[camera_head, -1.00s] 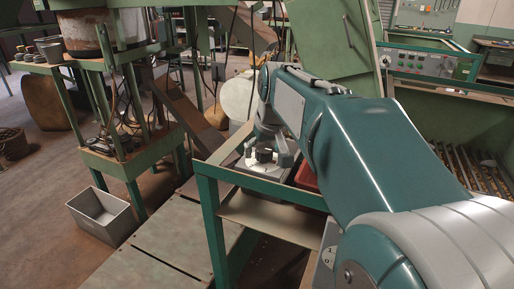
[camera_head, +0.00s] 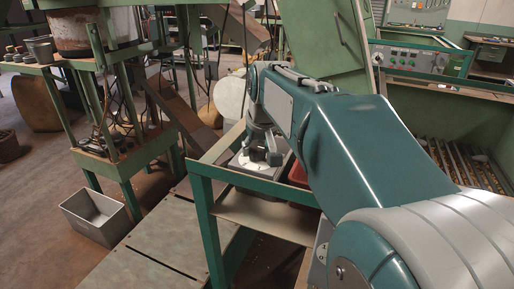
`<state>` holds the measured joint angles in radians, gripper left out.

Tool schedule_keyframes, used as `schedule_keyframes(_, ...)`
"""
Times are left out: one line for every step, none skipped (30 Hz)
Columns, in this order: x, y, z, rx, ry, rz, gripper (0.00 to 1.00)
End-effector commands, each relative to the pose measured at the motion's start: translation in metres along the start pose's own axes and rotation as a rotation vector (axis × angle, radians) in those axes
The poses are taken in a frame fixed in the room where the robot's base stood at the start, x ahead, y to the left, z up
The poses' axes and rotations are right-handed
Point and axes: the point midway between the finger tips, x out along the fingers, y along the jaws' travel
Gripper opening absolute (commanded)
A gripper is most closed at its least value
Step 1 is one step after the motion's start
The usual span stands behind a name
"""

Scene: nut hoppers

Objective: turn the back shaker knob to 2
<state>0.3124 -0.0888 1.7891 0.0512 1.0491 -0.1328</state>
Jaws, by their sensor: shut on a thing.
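The back shaker knob sits on a grey control box (camera_head: 262,179) with a pale dial face, on the green frame in the middle of the camera view. My gripper (camera_head: 260,155) points down over this dial, with its fingers closed around the knob. The fingers hide the knob almost fully, so its pointer and the number it points to cannot be read.
A red bin (camera_head: 298,174) stands just right of the box. The green frame's rail (camera_head: 235,178) runs in front of it. A second grey box (camera_head: 322,243) with dial marks is partly hidden by my arm. An empty grey tub (camera_head: 95,217) stands on the floor at left.

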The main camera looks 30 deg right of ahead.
Motion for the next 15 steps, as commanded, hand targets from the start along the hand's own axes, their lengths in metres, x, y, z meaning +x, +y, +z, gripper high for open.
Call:
schedule_keyframes(0.002, -0.0011, 0.0014, 0.021, -0.007, 0.008, 0.07)
schedule_keyframes(0.0021, -0.0012, 0.0015, 0.038, -0.007, 0.016, 0.07)
schedule_keyframes(0.0022, -0.0014, 0.0015, 0.063, -0.007, 0.025, 0.07)
schedule_keyframes(0.0023, -0.0013, 0.0016, 0.084, -0.007, 0.034, 0.07)
schedule_keyframes(0.0023, -0.0012, 0.0016, 0.105, -0.008, 0.044, 0.07)
schedule_keyframes(0.0024, -0.0013, 0.0016, 0.135, -0.008, 0.056, 0.07)
schedule_keyframes(0.0025, -0.0013, 0.0017, 0.159, -0.008, 0.067, 0.07)
schedule_keyframes(0.0026, -0.0016, 0.0017, 0.184, -0.008, 0.076, 0.07)
schedule_keyframes(0.0026, -0.0015, 0.0017, 0.217, -0.008, 0.091, 0.07)
schedule_keyframes(0.0027, -0.0015, 0.0017, 0.244, -0.009, 0.102, 0.07)
schedule_keyframes(0.0027, -0.0013, 0.0017, 0.27, -0.008, 0.114, 0.07)
schedule_keyframes(0.0028, -0.0015, 0.0017, 0.305, -0.009, 0.128, 0.07)
schedule_keyframes(0.0028, -0.0016, 0.0017, 0.331, -0.009, 0.139, 0.07)
schedule_keyframes(0.0029, -0.0017, 0.0018, 0.358, -0.009, 0.15, 0.07)
schedule_keyframes(0.0029, -0.0014, 0.0019, 0.392, -0.01, 0.166, 0.07)
